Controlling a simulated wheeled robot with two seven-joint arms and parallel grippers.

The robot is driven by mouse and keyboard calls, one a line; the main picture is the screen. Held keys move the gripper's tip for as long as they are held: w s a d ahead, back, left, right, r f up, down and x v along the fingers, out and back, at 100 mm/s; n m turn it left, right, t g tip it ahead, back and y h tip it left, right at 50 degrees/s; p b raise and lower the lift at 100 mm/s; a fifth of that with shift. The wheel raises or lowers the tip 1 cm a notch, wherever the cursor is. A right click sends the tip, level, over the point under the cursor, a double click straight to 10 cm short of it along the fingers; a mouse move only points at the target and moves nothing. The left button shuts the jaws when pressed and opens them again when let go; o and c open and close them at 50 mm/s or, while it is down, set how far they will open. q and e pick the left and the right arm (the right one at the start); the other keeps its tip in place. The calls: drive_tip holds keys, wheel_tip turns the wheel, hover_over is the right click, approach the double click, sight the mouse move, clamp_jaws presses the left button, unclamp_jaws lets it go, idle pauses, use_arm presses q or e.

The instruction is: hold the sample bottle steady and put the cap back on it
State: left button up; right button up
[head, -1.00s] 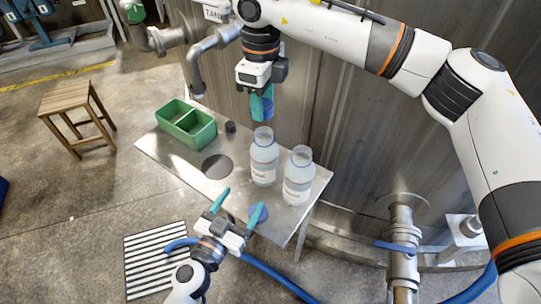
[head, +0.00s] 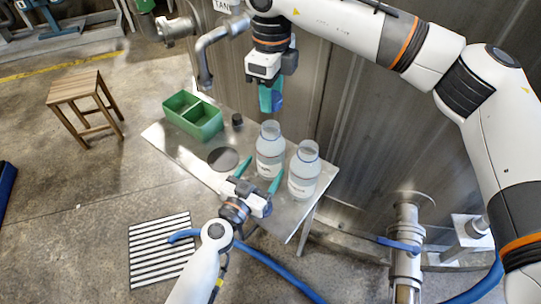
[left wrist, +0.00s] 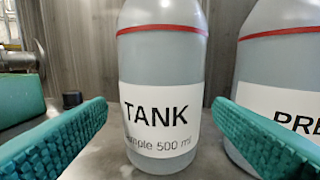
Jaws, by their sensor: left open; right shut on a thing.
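Two clear bottles with white labels and open necks stand upright on the metal table (head: 165,137). The TANK bottle (head: 269,160) is the left one; its label is readable in the left wrist view (left wrist: 160,120). The other bottle (head: 303,178), its label starting "PRE", stands right beside it. My left gripper (head: 259,174) is open in front of the TANK bottle, which appears between and beyond its fingers, apart from them. My right gripper (head: 271,97) is shut on a blue cap (head: 277,101) above and behind the TANK bottle. The cap is partly hidden by the fingers.
A green divided bin (head: 193,117) sits at the table's left back, with a small black object (head: 237,119) beside it. A dark round disc (head: 222,159) is on the tabletop. The metal wall (head: 345,130) rises close behind. A wooden stool (head: 80,92) stands at left.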

sight(270, 160)
use_arm(q)
drive_tip(key=shift+x, duration=2.15)
drive_tip(key=c, duration=1.1)
drive_tip(key=shift+c, duration=0.2)
use_arm(e)
drive_tip(key=shift+f, duration=2.5)
